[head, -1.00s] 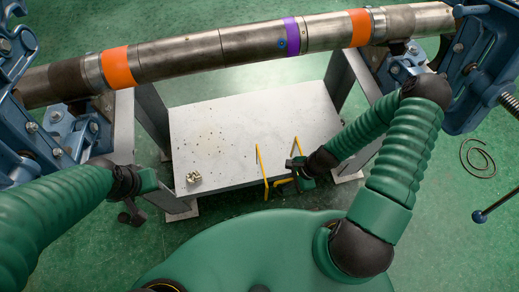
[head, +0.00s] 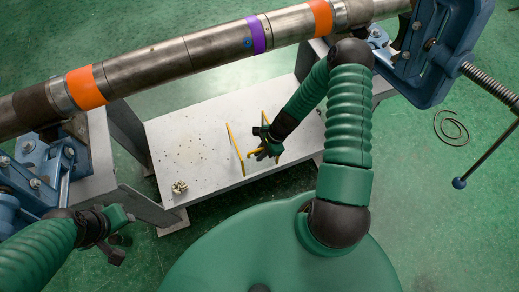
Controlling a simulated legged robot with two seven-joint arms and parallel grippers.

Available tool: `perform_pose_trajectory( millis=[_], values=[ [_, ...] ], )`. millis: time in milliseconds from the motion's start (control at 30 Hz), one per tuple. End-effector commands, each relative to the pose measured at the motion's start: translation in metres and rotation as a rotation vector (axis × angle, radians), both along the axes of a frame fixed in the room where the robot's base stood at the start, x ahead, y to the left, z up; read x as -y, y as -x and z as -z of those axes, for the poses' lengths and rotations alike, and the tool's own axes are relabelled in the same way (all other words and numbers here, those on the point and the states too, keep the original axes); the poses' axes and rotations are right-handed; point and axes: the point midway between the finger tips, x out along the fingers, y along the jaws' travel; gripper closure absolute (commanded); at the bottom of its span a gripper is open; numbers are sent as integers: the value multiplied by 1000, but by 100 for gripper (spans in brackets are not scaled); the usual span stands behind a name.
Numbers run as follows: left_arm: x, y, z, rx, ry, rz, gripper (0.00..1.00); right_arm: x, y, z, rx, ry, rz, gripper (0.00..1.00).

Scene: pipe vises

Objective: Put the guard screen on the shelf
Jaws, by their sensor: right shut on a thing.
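The guard screen (head: 235,150) shows as two upright yellow bars with a short yellow piece between them. Its panel cannot be made out. My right gripper (head: 262,148) is shut on it and holds it over the right half of the grey shelf (head: 190,130). I cannot tell if the screen's lower edge touches the shelf. The shelf is a low flat plate between the stand's legs, under the pipe. My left gripper (head: 120,220) is at the lower left, apart from the shelf, and its jaws are too unclear to read.
A steel pipe (head: 160,65) with orange and purple bands runs above the shelf, held by a blue vise (head: 440,50) at right and another at left. Small metal pieces (head: 179,187) lie on the shelf's front left corner. A wire coil (head: 451,127) lies on the floor.

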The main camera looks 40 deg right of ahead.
Motion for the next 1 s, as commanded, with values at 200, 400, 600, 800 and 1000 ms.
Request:
perform_pose_trajectory(
  millis=[200, 400, 600, 800, 1000],
  values=[
    [0, 0, 6, 0, 0, 0, 64, 19, -28, 4, 2, 1, -2, 100],
    [0, 0, 12, 0, 0, 0, 64, 21, -32, 18, -2, -3, -1, 100],
    [0, 0, 17, 0, 0, 0, 64, 22, -32, 39, 1, -1, -1, 100],
    [0, 0, 17, 0, 0, 0, 64, 22, -32, 39, 0, 0, -1, 100],
    [0, 0, 16, 0, 0, 0, 64, 22, -31, 39, -2, 0, -1, 68]
  ],
)
